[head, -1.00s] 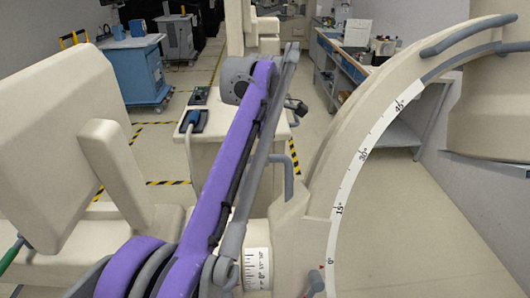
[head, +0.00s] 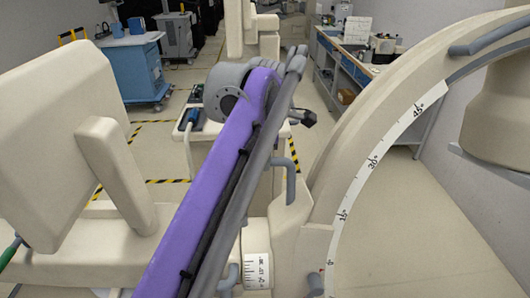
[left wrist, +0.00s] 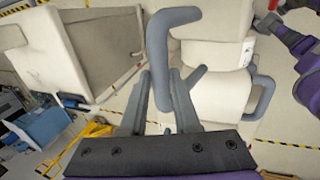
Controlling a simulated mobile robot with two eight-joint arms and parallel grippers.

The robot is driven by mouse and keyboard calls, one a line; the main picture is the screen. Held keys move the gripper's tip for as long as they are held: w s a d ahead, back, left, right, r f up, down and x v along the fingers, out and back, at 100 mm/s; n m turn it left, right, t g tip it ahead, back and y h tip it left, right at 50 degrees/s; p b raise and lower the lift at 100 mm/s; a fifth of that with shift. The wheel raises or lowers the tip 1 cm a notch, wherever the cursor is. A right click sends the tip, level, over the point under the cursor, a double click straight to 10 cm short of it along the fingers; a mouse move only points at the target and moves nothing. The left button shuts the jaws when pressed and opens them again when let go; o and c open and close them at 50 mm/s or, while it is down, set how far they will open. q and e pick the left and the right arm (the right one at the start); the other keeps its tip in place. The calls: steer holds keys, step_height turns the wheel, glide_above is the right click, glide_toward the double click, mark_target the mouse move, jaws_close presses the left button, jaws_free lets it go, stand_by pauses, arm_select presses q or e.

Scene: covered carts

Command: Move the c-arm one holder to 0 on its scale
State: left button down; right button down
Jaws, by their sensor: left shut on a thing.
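The c-arm's beige curved arm (head: 400,90) fills the right of the head view. Its white scale (head: 373,163) runs from 0 near the bottom past 15, 30 and 45. A red pointer on the beige holder (head: 298,235) sits close to the 0. A white drum scale (head: 257,271) is left of the holder; its numbers are too small to read. In the left wrist view a bent grey handle (left wrist: 158,45) enters between the fingers of my left gripper (left wrist: 161,100), which is shut on it. My right gripper is not seen.
A second grey handle (left wrist: 263,97) is right of the held one. A beige panel unit (head: 60,150) stands at the left. A blue cart (head: 135,65) and a blue workbench (head: 350,70) are farther back. Floor at the lower right (head: 430,240) is clear.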

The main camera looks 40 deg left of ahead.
arm_select(q)
steer(key=s+d+t+y, duration=0.1)
steer(key=s+d, duration=0.5)
steer(key=s, duration=0.1)
steer(key=shift+r, duration=0.2)
steer(key=c, duration=1)
jaws_free()
steer(key=shift+r, duration=0.1)
steer(key=shift+o, duration=1.4)
steer(key=shift+w, duration=0.1)
steer(key=shift+o, duration=0.3)
steer(key=shift+w+a, duration=0.15)
steer(key=shift+a, duration=0.05)
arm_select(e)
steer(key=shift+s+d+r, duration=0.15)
arm_select(q)
steer(key=shift+r, duration=0.2)
